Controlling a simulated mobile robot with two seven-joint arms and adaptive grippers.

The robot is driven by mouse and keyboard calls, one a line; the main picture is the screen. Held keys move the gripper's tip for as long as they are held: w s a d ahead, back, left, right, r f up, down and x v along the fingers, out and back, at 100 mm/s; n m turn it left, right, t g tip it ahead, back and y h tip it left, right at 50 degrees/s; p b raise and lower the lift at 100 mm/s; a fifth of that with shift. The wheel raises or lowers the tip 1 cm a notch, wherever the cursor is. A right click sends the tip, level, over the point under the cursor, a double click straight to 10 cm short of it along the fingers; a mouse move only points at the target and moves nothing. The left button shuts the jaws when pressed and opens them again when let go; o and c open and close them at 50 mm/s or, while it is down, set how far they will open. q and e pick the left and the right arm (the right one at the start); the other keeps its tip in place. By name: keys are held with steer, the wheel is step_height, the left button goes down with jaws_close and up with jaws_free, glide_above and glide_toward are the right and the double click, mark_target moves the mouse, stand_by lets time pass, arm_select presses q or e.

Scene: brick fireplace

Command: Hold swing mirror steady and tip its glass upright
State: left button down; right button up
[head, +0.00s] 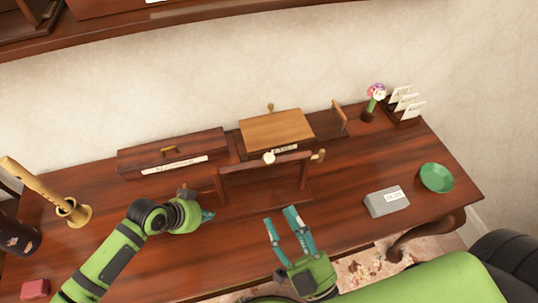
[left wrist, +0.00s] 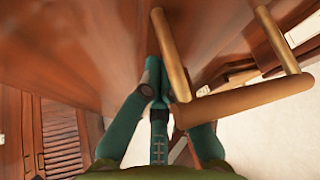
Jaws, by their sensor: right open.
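The swing mirror's dark wooden stand (head: 303,176) is at the middle of the desk in the head view, with a post at each end and a dark wooden bar across the top. The tilt of its glass is hard to make out. My left gripper (head: 208,216) is low beside its left post. In the left wrist view, my left gripper's fingers (left wrist: 160,92) converge close to a wooden bar (left wrist: 245,100) joined to posts; I cannot tell whether they clasp it. My right gripper (head: 279,218) is open and empty in front of the stand.
A dark labelled box (head: 172,151) and a light wooden panel (head: 277,130) are behind. A grey labelled block (head: 386,201) and green bowl (head: 436,177) are right, a flower (head: 376,92) and card rack (head: 404,118) back right. A brass holder (head: 77,216) is left. The front right desk is mostly clear.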

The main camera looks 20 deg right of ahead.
mark_target(269, 159)
steer(key=shift+t+h, duration=0.4)
steer(key=shift+h, duration=0.1)
steer(key=x, duration=0.4)
steer(key=d+r+x, duration=0.1)
steer(key=x, duration=0.7)
steer(key=shift+w+d+r, duration=0.1)
steer(key=shift+d+r, duration=0.1)
steer(key=shift+r, duration=0.25)
jaws_close()
